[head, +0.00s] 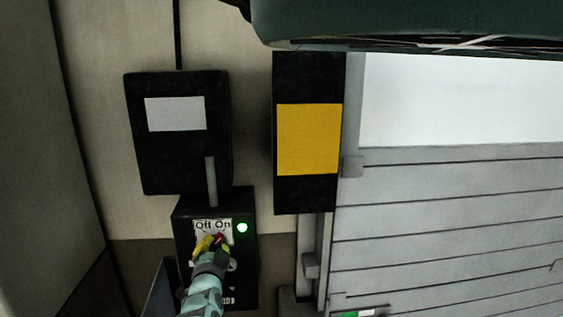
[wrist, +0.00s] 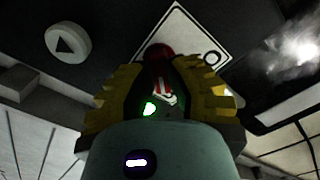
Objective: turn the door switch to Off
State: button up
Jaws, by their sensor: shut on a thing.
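The door switch is a red knob (head: 219,238) on a black control box (head: 246,207), below a white plate (head: 213,225) marked "Off" at left and "On" at right. My gripper (head: 211,245) reaches up from below and is shut on the knob. In the wrist view my gripper's yellow fingers (wrist: 165,82) stand on either side of the red knob (wrist: 159,52), with the white plate (wrist: 190,38) just behind it. The fingers hide much of the knob, so I cannot tell its exact turn. A lamp (head: 242,227) beside the plate glows green.
A black box with a grey label (head: 175,114) hangs above the control box. A black panel with a yellow sign (head: 308,139) is to the right, beside a grey slatted door (head: 450,210). In the wrist view, a round button with a triangle (wrist: 68,43) is near the knob.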

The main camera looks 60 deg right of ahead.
jog(key=shift+w+a+f+n+b, duration=0.15)
jog(key=shift+f+n+b, duration=0.1)
jog(key=shift+n+b, duration=0.4)
jog(key=n+b, duration=0.3)
jog(key=n, duration=0.2)
jog(key=shift+f, duration=0.15)
jog(key=n+b, duration=0.2)
jog(key=n, duration=0.1)
jog(key=shift+w, duration=0.1)
jog(key=n+b, duration=0.1)
jog(key=n, duration=0.2)
jog(key=n+b, duration=0.1)
jog(key=n, duration=0.2)
jog(key=shift+a+r+b, duration=0.1)
jog(key=shift+r+b, duration=0.1)
jog(key=shift+b, duration=0.1)
jog(key=shift+r+n, duration=0.15)
jog(key=shift+n, duration=1)
jog(key=o, duration=1.6)
